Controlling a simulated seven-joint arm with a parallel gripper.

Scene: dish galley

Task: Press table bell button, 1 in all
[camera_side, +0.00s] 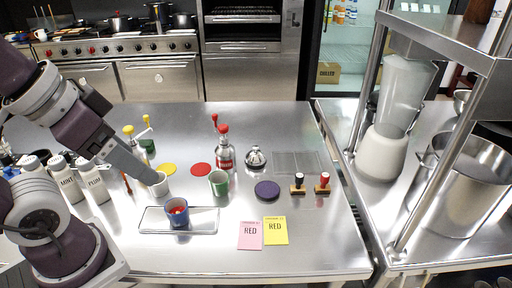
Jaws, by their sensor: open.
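A silver table bell (256,158) with a dark base stands on the steel table, right of the middle bottle. Its button is small at the top of the dome.
A red-capped bottle (224,153) and a green cup (218,183) stand between my gripper and the bell. A tray (150,222) bears a blue cup (178,214). Space in front of the bell is partly clear.

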